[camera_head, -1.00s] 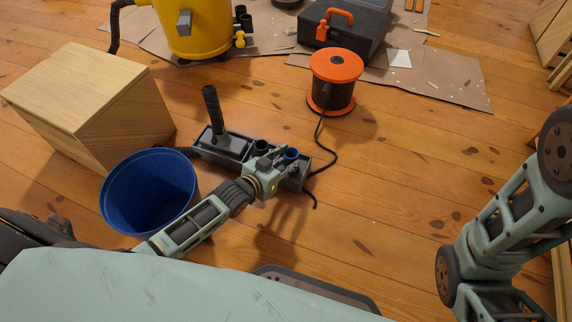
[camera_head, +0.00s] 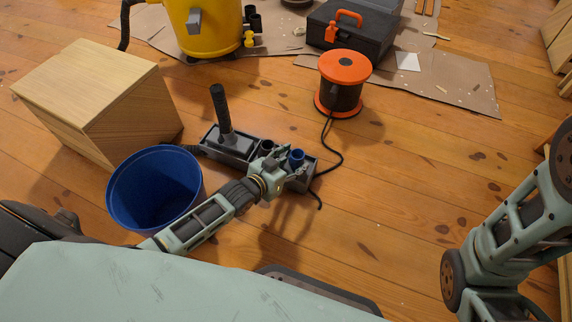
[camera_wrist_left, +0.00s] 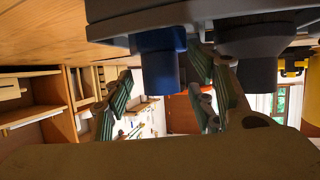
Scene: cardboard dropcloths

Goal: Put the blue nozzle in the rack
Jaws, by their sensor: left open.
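The blue nozzle (camera_head: 297,160) stands upright in the right end of the grey rack (camera_head: 302,182). In the left wrist view, which looks upside down, the blue nozzle (camera_wrist_left: 160,65) projects from the rack (camera_wrist_left: 200,20). My left gripper (camera_head: 283,156) is at the rack's right end, close beside the nozzle. Its fingers (camera_wrist_left: 165,90) are apart in the wrist view, with the nozzle showing in the gap between them. I cannot tell whether a finger touches it. The nozzle's lower part is hidden in the rack. My right arm shows at right, but its gripper is out of view.
A dark upright tube (camera_head: 222,108) and a dark round piece (camera_head: 266,147) stand in the rack. A blue bucket (camera_head: 155,190) and wooden box (camera_head: 100,100) are left. An orange cable reel (camera_head: 342,85) stands behind, its black cord beside the rack. Floor to the right is clear.

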